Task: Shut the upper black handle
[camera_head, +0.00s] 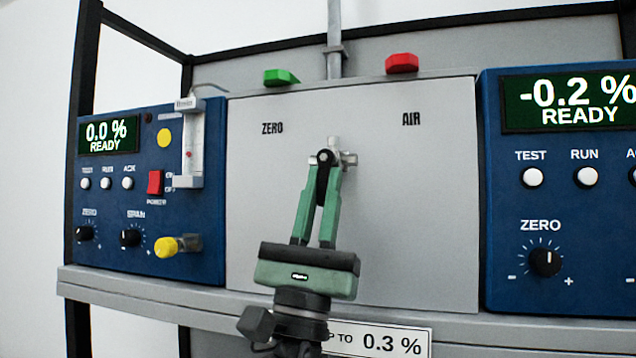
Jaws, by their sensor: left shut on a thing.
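The black handle (324,158) sits on a small metal valve fitting (347,159) in the middle of the grey panel (420,200). My left gripper (323,172) reaches up from below, with its green fingers on either side of the handle. It is shut on the handle, and the fingers hide much of it. The visible part of the handle looks roughly upright, but I cannot tell its exact angle. My right gripper is not in view.
A blue analyser (150,215) with dials and a yellow knob (166,247) stands at left. A larger blue analyser (580,270) stands at right. Green (281,77) and red (402,63) handles top the panel. A shelf edge (460,326) runs below.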

